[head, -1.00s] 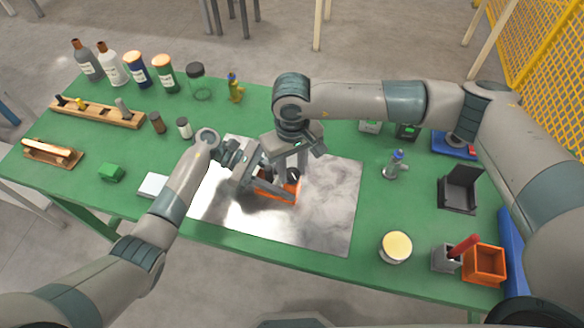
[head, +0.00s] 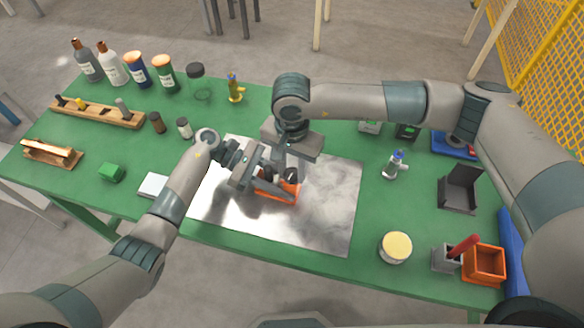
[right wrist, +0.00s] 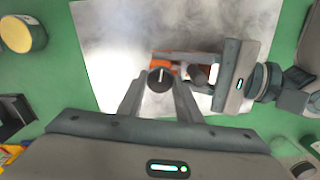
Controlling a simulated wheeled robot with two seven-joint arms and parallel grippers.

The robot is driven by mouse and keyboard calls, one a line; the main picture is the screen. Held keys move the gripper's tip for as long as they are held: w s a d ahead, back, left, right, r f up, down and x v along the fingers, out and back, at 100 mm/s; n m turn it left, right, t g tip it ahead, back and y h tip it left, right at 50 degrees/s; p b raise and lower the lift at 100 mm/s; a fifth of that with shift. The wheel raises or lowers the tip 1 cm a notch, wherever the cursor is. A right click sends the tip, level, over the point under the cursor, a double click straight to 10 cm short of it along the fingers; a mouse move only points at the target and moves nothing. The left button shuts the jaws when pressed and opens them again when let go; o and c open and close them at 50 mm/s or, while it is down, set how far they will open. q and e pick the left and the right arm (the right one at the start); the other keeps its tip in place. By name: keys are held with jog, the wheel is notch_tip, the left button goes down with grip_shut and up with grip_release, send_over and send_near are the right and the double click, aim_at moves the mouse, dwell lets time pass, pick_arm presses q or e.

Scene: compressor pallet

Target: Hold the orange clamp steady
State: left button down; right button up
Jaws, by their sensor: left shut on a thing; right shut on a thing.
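The orange clamp (head: 285,196) sits on the shiny metal plate (head: 325,215), partly hidden by both grippers. It also shows as an orange patch in the right wrist view (right wrist: 131,66). My left gripper (head: 268,186) reaches in from the left, low over the plate, and is shut on the clamp; its exact contact is hard to see. It enters from the right in the right wrist view (right wrist: 185,70). My right gripper (right wrist: 160,92) points down from above and is shut on a dark round knob (right wrist: 160,79) with a white line, at the clamp.
Bottles and jars stand at the back left beside a wooden rack (head: 95,112). A cream-lidded round tin (head: 396,246), an orange open box (head: 484,263) and a dark holder (head: 460,190) are on the right. The plate's front right is clear.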

jog(key=m, duration=0.4)
jog(key=shift+m, duration=0.4)
jog(key=m, duration=0.3)
jog(key=shift+m, duration=0.3)
jog(key=m, duration=0.4)
jog(key=shift+m, duration=0.3)
jog(key=m, duration=1.3)
jog(key=shift+m, duration=0.3)
jog(key=m, duration=0.4)
jog(key=shift+w+m, duration=0.1)
jog(key=shift+m, duration=2.1)
